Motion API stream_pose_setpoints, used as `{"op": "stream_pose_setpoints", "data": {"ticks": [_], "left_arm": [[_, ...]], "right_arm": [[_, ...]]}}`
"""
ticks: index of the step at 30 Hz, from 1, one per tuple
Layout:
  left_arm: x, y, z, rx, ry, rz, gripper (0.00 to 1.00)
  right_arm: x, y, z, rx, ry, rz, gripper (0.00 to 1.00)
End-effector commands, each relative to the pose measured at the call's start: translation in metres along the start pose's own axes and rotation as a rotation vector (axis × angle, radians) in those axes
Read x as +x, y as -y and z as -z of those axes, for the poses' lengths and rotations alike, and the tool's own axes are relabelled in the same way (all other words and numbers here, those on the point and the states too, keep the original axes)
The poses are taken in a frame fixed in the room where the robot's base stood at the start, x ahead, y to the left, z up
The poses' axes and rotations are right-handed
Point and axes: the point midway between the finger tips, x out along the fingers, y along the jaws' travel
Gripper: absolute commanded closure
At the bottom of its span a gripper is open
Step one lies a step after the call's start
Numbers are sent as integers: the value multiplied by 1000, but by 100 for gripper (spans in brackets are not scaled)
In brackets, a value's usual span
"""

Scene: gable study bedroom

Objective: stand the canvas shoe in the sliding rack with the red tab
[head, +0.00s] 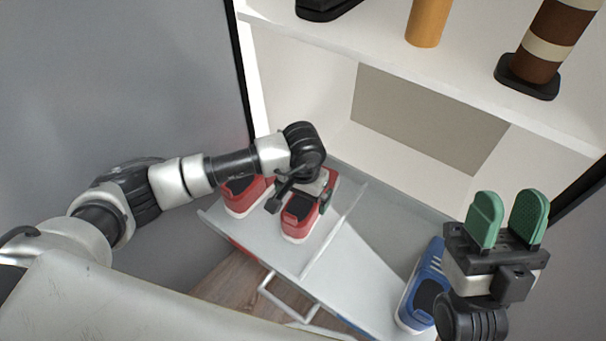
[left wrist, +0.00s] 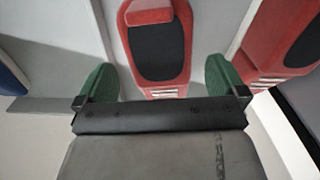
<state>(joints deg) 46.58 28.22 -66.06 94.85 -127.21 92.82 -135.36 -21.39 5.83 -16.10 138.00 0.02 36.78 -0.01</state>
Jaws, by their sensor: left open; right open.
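Two red shoes with dark openings and white soles stand side by side in the left part of a grey sliding rack (head: 335,265): the left red shoe (head: 241,196) and the right red shoe (head: 298,218). A small red patch (head: 242,247), perhaps the tab, shows at the rack's front edge. My left gripper (head: 303,193) is open over the right red shoe. In the left wrist view its green fingers are on either side of that shoe's near end (left wrist: 160,50), apart from it. My right gripper (head: 508,212) is open and empty, above and right of a blue shoe (head: 424,288).
A low divider (head: 336,232) separates the red shoes from the bare middle of the rack. A white shelf (head: 450,75) above holds an orange cylinder (head: 428,22) and a brown striped boot (head: 550,45). A grey wall (head: 130,80) stands left.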

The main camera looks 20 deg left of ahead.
Motion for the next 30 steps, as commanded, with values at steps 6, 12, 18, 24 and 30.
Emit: {"op": "stream_pose_setpoints", "data": {"ticks": [6, 12, 18, 24, 30], "left_arm": [[-39, 1, 1, 0, -4, 1, 0], [-64, 0, 1, 0, -3, 0, 0], [-76, 0, 0, -1, -1, 0, 0], [-78, 0, 0, -1, -1, 0, 0], [-78, 0, 0, -1, 0, 0, 0]], "right_arm": [[3, -4, -30, -14, 246, -7, 57], [-4, -8, -52, -23, 429, -13, 57], [-10, -10, -62, -27, 523, -17, 57], [-11, -10, -64, -28, 540, -18, 57], [-11, -10, -64, -28, 539, -18, 57]]}}
